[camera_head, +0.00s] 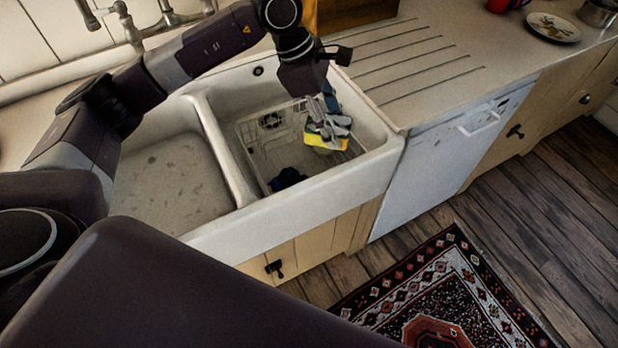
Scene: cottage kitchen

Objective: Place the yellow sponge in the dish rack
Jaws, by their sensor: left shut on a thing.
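The yellow sponge (318,141) is in my left gripper (328,124), over the right basin of the white double sink. The gripper is shut on the sponge, and its fingers hide part of it. The wire dish rack (262,155) sits inside that right basin, below and around the sponge in the picture. I cannot tell whether the sponge touches the rack. My right gripper does not show.
A dark blue item (287,179) lies in the right basin near its front wall. The left basin (170,180) is empty. A tap (128,22) stands behind the sink. The grooved counter (420,65) to the right is clear, with a plate (553,28) farther along.

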